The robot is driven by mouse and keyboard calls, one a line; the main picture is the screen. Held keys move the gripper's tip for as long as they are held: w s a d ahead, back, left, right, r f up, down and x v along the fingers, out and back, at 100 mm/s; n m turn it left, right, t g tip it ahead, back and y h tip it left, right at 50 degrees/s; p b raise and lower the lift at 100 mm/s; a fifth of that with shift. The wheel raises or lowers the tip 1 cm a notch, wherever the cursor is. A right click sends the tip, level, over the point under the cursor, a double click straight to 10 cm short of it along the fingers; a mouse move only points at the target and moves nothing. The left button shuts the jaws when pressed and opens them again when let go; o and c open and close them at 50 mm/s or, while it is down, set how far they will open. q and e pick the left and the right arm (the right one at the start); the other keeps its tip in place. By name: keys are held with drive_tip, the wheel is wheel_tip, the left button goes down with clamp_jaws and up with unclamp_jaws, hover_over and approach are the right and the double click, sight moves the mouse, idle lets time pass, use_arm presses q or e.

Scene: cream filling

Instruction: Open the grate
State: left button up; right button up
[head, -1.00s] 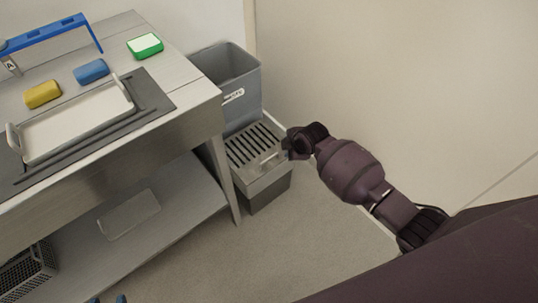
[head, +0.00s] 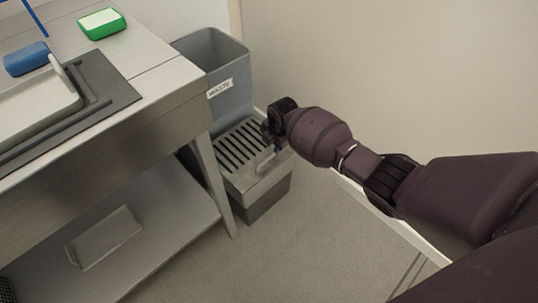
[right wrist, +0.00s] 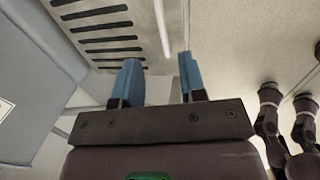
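The grate (head: 240,147) is a slotted metal cover lying flat, closed, on a low grey bin (head: 268,192) on the floor beside the table. Its slots also show in the right wrist view (right wrist: 100,25). A pale bar handle (right wrist: 162,28) runs along its edge nearest my gripper. My right gripper (head: 270,138) is over that edge of the grate. In the right wrist view its two blue fingers (right wrist: 160,78) are spread, with the handle in line with the gap between them. Whether they touch the handle cannot be told. My left gripper is out of view.
A taller grey waste bin (head: 213,65) stands behind the grate. A metal table (head: 165,95) with a tray, a blue sponge (head: 26,58) and a green-edged block (head: 102,23) is at left. A wall stands close at right. The floor in front is free.

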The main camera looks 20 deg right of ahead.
sight(270, 157)
drive_tip(key=f+b, duration=0.1)
drive_tip(key=f, duration=0.3)
drive_tip(key=f+b, duration=0.1)
drive_tip(key=f, duration=0.2)
drive_tip(key=shift+w+a+b, duration=0.25)
drive_tip(key=shift+w+b, duration=0.05)
drive_tip(key=shift+w+f+b, duration=0.3)
drive_tip(key=shift+f+b, duration=0.15)
drive_tip(key=shift+f, duration=0.25)
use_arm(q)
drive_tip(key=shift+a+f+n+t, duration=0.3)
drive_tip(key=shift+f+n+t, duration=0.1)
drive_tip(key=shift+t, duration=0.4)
use_arm(e)
drive_tip(key=shift+w, duration=0.1)
clamp_jaws()
